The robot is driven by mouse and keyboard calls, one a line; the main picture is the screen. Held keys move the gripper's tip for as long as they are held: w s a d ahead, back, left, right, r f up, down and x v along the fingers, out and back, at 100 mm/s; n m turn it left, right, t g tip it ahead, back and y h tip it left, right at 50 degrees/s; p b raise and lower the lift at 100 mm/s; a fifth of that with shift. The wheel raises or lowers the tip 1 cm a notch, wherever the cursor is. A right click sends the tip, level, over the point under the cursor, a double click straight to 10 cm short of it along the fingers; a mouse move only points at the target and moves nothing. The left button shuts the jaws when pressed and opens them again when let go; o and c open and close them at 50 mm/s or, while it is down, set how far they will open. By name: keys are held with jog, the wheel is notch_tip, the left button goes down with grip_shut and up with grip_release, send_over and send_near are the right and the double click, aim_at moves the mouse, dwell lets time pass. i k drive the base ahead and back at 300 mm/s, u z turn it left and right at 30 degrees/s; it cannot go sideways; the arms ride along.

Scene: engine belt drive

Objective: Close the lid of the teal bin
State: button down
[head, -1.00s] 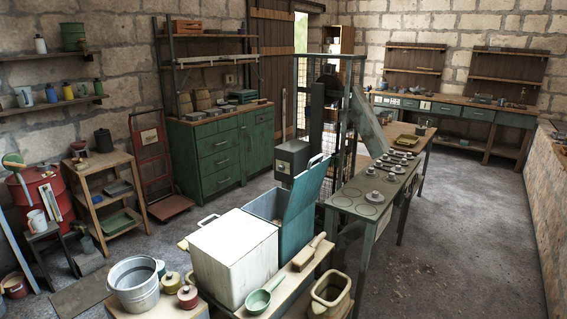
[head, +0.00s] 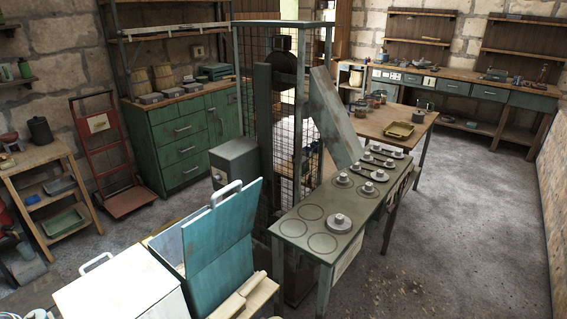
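The teal bin (head: 166,245) stands at the lower left of the head view, beside a white bin. Its teal lid (head: 222,232) is open, standing steeply up on the bin's right side, with a light handle (head: 226,193) at its top edge. Part of the bin's inside shows between the lid and the white bin. The lower part of the teal bin is hidden by the white bin and the frame's edge. My gripper is not in view.
The white bin (head: 118,288) with a closed top stands close at the left. A wooden brush (head: 243,294) lies right of the lid. A green metal table (head: 290,229) with pulleys and a wire cage (head: 253,75) stand behind. Open floor (head: 440,220) lies at the right.

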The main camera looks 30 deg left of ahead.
aim_at(208, 236)
jog(key=i, duration=1.9)
jog(key=u, duration=5.6)
